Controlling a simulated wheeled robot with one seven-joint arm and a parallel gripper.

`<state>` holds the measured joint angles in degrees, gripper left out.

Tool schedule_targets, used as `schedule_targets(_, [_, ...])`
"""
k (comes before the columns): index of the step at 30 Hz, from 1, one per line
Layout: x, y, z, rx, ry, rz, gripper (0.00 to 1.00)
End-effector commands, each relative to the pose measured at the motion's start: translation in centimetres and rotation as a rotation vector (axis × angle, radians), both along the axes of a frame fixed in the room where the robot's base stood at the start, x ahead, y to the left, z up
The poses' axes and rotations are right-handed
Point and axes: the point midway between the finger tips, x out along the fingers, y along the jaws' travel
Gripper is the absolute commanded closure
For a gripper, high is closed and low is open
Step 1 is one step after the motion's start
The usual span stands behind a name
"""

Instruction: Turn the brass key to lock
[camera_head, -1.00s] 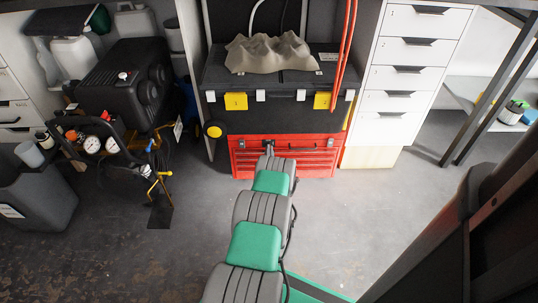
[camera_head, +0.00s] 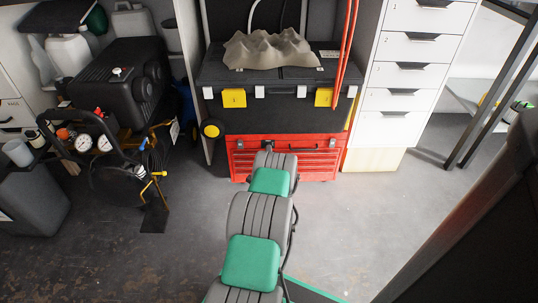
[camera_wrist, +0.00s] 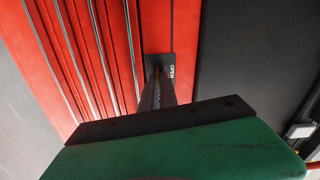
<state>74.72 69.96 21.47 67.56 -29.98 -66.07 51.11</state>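The red tool chest (camera_head: 318,160) stands under a large black toolbox. In the wrist view its red front (camera_wrist: 110,60) fills the upper left, with a small black lock plate (camera_wrist: 166,62) lettered in white, apparently "OPEN". My gripper (camera_wrist: 158,78) reaches to this plate, its dark fingers seen as one narrow bar. A tiny brownish-gold spot at the fingertips may be the brass key; the rest of it is hidden. In the head view my gripper (camera_head: 267,145) is at the chest's upper front, too small to read. Whether the fingers are open or shut does not show.
The black toolbox (camera_head: 270,100) with yellow latches carries a crumpled beige cloth-like object (camera_head: 270,50). White drawers (camera_head: 415,60) stand to the right and a black compressor (camera_head: 120,80) to the left. Red hoses (camera_head: 346,50) hang at the toolbox's right. The floor in front is clear.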

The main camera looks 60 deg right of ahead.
Motion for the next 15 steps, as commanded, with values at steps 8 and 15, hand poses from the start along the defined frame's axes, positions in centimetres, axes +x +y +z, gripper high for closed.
schedule_targets(8, [0.01,0.03,-0.21,0.069,-0.131,0.001,1.00])
schedule_targets(15, [0.02,0.02,-0.15,0.093,-0.180,0.001,1.00])
